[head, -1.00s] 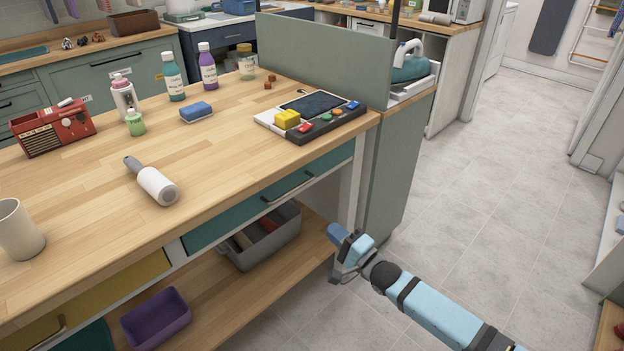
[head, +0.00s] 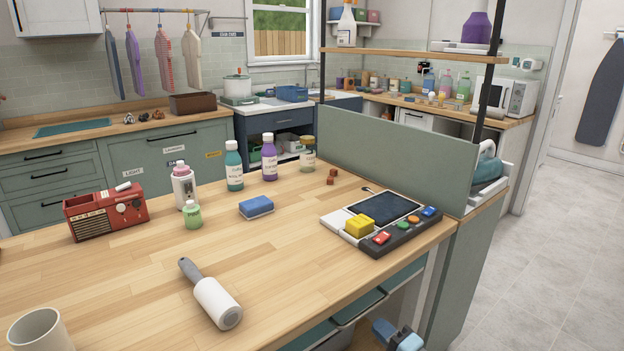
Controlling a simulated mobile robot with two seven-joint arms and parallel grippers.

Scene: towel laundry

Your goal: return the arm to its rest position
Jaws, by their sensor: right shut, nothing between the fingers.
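My right gripper (head: 383,331) shows at the bottom edge of the head view, low beside the front right corner of the wooden counter (head: 290,240). It is shut and empty, and apart from the things on the counter. Most of the right arm is below the picture. My left gripper and arm are not in view.
The counter holds a lint roller (head: 215,300), a red radio (head: 104,211), several bottles, a blue sponge (head: 256,206) and a button console (head: 388,221). A green divider panel (head: 395,160) stands behind. Open floor (head: 540,260) lies on the right.

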